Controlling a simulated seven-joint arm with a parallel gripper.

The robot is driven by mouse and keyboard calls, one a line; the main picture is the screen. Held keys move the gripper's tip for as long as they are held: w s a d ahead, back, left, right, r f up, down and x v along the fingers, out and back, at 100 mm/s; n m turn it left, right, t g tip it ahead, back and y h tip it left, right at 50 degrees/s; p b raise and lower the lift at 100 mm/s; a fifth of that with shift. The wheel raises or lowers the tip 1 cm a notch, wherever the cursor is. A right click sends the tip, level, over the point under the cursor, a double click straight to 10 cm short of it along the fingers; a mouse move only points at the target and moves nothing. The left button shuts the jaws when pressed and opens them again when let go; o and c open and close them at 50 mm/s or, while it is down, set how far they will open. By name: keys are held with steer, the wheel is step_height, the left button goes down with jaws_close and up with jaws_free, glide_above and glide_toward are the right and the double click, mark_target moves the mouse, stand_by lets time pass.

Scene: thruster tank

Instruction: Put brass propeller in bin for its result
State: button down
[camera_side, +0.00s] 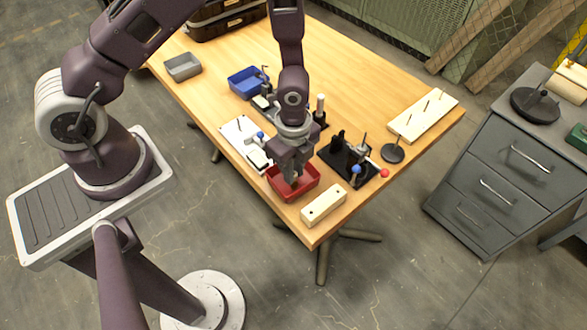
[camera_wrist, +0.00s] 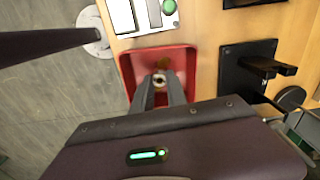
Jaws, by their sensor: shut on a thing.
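My gripper (camera_side: 292,178) points down over the red bin (camera_side: 309,193) near the table's front edge, its fingertips at or inside the bin's opening. In the wrist view my gripper (camera_wrist: 160,88) is shut on the brass propeller (camera_wrist: 161,76), a small golden piece with a round hub between the fingertips. The red bin (camera_wrist: 193,62) surrounds it in that view. The fingers hide part of the propeller, and I cannot tell whether it touches the bin's floor. A blue bin (camera_side: 243,84) and a grey bin (camera_side: 183,67) stand farther back, at the left.
A white panel (camera_wrist: 124,16) with a green round light (camera_wrist: 168,7) lies beside the red bin. A black fixture (camera_side: 345,162) with a red-knobbed lever stands to the right. A pale wooden block (camera_side: 324,205) and a pegged board (camera_side: 422,115) are on the table.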

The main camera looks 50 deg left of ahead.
steer(key=c, duration=1.3)
jaws_free()
steer(key=shift+f, duration=0.1)
step_height(320, 180, up, 12)
steer(key=shift+r, duration=0.25)
steer(key=s+a+r+n+t, duration=0.1)
steer(key=s+a+r+n, duration=0.15)
steer(key=r, duration=0.25)
steer(key=s+a+r+n+t+y, duration=0.1)
steer(key=r+n, duration=0.2)
steer(key=r, duration=0.2)
steer(key=s+a+r+n+t, duration=0.1)
steer(key=a+r+n, duration=0.15)
steer(key=r, duration=0.35)
steer(key=s+r+n+t, duration=0.1)
steer(key=s+r+n, duration=0.1)
steer(key=s+n, duration=0.1)
steer(key=s+r+n, duration=0.2)
steer(key=s+n, duration=0.1)
steer(key=s, duration=0.1)
steer(key=s+r+n+t+h, duration=0.1)
steer(key=s+r+n, duration=0.1)
steer(key=s+n, duration=0.1)
steer(key=shift+s+d+r+t, duration=0.15)
steer(key=shift+s+t, duration=0.15)
steer(key=shift+s, duration=0.15)
